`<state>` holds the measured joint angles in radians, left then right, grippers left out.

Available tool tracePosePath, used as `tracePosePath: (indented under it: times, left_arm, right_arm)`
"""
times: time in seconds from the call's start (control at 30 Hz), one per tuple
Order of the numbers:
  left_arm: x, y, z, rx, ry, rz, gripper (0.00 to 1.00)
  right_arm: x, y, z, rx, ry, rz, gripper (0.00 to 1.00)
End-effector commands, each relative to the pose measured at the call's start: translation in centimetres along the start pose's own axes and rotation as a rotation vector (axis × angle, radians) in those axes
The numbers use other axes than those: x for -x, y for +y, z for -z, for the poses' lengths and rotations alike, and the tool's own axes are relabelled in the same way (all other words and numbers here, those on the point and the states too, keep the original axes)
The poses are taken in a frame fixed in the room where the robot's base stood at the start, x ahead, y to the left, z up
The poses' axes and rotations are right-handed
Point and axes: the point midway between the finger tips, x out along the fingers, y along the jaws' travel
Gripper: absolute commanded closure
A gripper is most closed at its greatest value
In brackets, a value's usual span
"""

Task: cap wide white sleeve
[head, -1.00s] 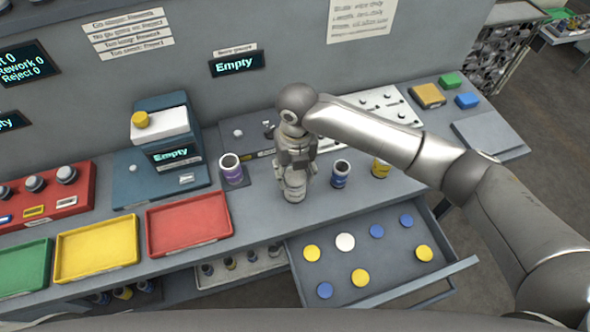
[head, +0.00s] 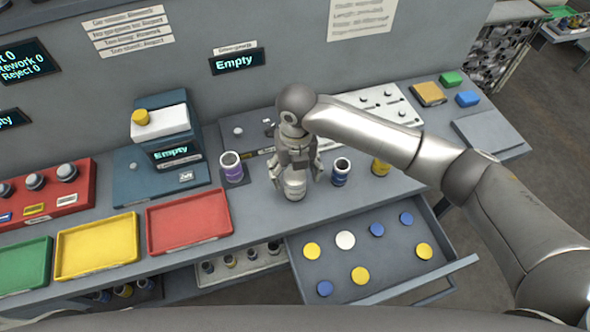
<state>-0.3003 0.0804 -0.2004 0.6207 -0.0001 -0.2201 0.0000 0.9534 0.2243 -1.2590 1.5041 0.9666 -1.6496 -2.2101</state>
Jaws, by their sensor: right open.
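The wide white sleeve (head: 295,189) stands upright on the bench. My right gripper (head: 295,172) is directly above it, pointing down and open, with its fingers spread to either side of the sleeve's upper part. The sleeve's top is hidden by the gripper, so I cannot tell whether a cap sits on it. A white cap (head: 345,240) lies in the open drawer (head: 390,270) among yellow and blue caps. My left gripper is not in view.
Red (head: 190,242), yellow (head: 97,271) and green (head: 22,289) trays line the left front. The drawer juts out in front.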

Motion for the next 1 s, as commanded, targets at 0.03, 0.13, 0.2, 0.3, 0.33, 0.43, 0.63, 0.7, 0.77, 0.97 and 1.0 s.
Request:
tracePosePath:
  times: [0.03,0.13,0.2,0.3,0.33,0.43,0.63,0.7,0.77,0.97,1.0]
  left_arm:
    - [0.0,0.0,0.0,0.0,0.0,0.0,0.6]
    - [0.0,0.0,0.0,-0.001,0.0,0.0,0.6]
    - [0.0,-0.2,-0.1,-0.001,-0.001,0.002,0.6]
    - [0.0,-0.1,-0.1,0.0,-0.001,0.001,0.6]
    - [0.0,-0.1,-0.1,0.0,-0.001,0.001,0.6]
    - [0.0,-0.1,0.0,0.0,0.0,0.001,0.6]
    - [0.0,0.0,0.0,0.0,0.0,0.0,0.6]
    - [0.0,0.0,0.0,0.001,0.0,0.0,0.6]
    - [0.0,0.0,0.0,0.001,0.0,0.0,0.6]
    - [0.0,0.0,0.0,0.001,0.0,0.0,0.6]
    - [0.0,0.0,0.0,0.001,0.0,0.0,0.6]
  right_arm:
    - [0.0,0.0,0.0,0.0,-0.001,0.0,0.27]
    - [0.1,0.0,0.0,0.0,-0.001,0.0,0.27]
    - [0.2,0.0,-0.1,0.0,-0.002,0.0,0.27]
    - [1.0,0.0,-0.1,0.0,-0.003,0.0,0.27]
    - [1.4,0.0,-0.1,0.0,-0.003,0.0,0.27]
    - [3.3,0.0,-0.2,0.0,-0.005,0.0,0.27]
    - [7.7,0.0,-0.2,0.0,-0.006,-0.001,0.27]
    - [9.0,0.0,-0.1,0.001,-0.004,-0.001,0.27]
    - [9.9,0.0,-0.1,0.0,-0.004,0.0,0.27]
    - [11.8,0.0,-0.1,0.0,-0.001,0.0,0.27]
    - [11.9,0.0,0.0,0.0,0.0,0.0,0.27]
